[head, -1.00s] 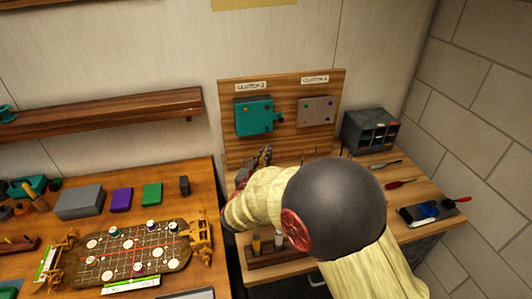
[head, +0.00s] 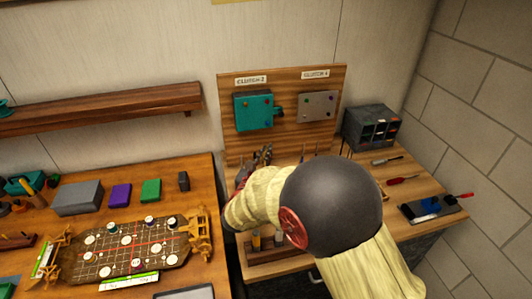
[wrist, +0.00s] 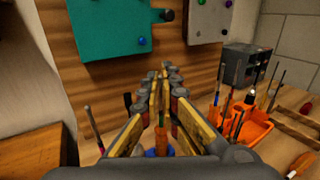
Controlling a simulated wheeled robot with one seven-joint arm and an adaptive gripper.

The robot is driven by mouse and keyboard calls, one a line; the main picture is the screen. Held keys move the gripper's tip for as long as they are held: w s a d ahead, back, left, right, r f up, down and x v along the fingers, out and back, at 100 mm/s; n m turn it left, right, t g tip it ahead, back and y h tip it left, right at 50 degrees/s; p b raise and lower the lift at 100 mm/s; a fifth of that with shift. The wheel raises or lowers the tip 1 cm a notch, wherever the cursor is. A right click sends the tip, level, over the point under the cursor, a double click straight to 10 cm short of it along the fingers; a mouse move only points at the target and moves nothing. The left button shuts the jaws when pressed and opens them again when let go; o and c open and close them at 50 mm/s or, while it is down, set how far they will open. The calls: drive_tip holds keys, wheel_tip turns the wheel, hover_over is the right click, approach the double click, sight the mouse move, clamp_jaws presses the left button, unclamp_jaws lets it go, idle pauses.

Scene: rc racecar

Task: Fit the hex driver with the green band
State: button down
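My gripper (wrist: 164,78) reaches forward in the wrist view, its yellow-padded fingers close together at the tips with a narrow gap. In that gap, near the palm, an orange tool handle (wrist: 161,140) with a greenish upper part shows, with blue parts (wrist: 158,153) below it. I cannot tell whether the fingers grip it or it stands behind them. In the head view my gripper (head: 266,155) is by the left of the pegboard, partly hidden by my arm. The teal clutch box (head: 253,111) and the grey clutch box (head: 318,105) hang on the board. A green band is not clearly readable.
An orange tray (wrist: 245,130) with several slim tools is right of my gripper. A small drawer cabinet (head: 371,128) stands at the board's right. Loose drivers (head: 402,181) lie on the right bench. A wooden rack (head: 258,256) with tools stands in front. The racecar chassis (head: 135,250) is on the left bench.

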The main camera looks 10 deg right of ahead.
drive_tip(key=shift+f+b, duration=0.5)
drive_tip(key=shift+f, duration=0.2)
drive_tip(key=c, duration=2)
unclamp_jaws()
drive_tip(key=shift+o, duration=0.2)
drive_tip(key=v, duration=1.2)
